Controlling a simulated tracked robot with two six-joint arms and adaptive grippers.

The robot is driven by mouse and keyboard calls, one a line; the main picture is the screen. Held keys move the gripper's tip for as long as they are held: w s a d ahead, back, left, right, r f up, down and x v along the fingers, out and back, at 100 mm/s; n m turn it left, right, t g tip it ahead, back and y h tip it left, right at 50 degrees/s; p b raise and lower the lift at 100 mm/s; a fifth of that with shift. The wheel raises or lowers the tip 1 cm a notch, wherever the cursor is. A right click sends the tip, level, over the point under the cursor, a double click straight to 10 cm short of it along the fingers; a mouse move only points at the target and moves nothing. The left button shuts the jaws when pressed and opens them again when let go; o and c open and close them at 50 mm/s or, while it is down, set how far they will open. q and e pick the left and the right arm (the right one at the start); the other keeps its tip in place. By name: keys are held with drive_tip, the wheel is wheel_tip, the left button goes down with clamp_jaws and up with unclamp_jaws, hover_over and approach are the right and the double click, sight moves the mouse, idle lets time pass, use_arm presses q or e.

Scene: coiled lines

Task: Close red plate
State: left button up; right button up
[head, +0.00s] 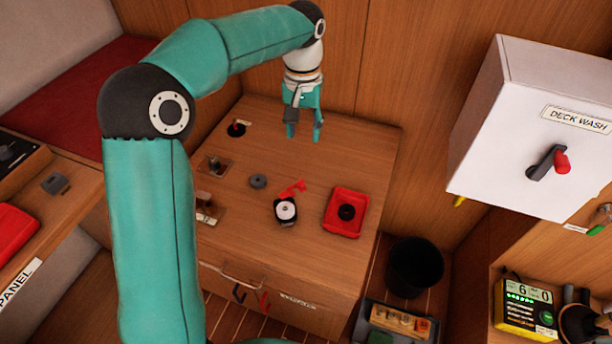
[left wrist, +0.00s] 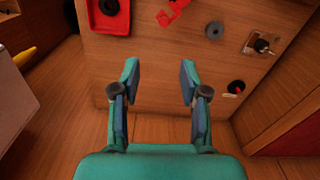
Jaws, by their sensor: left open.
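A red square plate-like piece (head: 333,224) with a raised rim and a black round part (head: 346,212) in its middle lies on the wooden top, right of centre. It also shows at the top of the left wrist view (left wrist: 92,22). A small black round fitting with a red part (head: 237,129) sits at the top's back left; it also shows in the left wrist view (left wrist: 236,87). I cannot tell which of these the task names. My left gripper (head: 304,132) is open and empty above the back edge, apart from both. Its fingers show in the left wrist view (left wrist: 158,70). My right gripper is out of view.
Between them on the wooden top (head: 320,165) lie a grey disc (head: 258,181), a white-faced round item (head: 286,211) and a red piece (head: 293,188). Clear-based fittings (head: 215,165) stand left. A white DECK WASH box (head: 510,150) juts out at right. A black bin (head: 414,267) stands below.

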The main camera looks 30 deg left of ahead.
sight(302, 181)
use_arm(q)
drive_tip(key=f, duration=1.6)
drive_tip(key=shift+a+f+b, duration=0.25)
drive_tip(key=shift+a+b, duration=0.05)
drive_tip(key=shift+b, duration=0.05)
